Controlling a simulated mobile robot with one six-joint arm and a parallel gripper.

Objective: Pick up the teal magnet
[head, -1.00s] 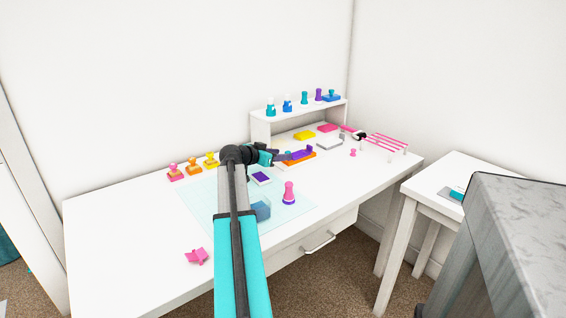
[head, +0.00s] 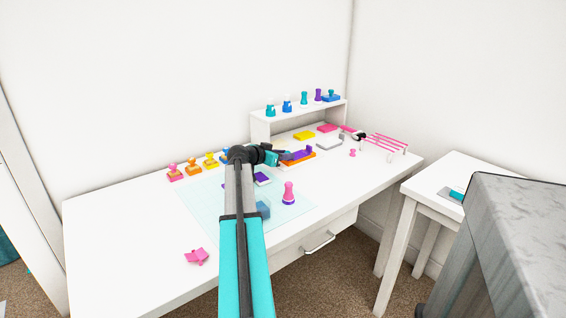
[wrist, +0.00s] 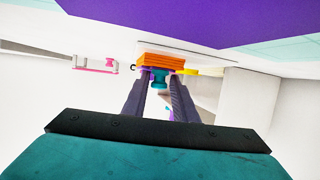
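The teal magnet (wrist: 159,77) is a small knob-like piece in the wrist view, seen between and just beyond my fingertips in front of an orange block (wrist: 161,62). My gripper (wrist: 160,86) has its two dark fingers apart, with a gap between them. I cannot tell whether either finger touches the magnet. In the head view my gripper (head: 283,157) is low over the desk, beside the orange and purple piece (head: 299,155). There the magnet is hidden behind the gripper or too small to make out.
A small shelf (head: 290,116) with several stamps stands behind. A pink rack (head: 385,143) is at the right. The desk's front left is mostly clear.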

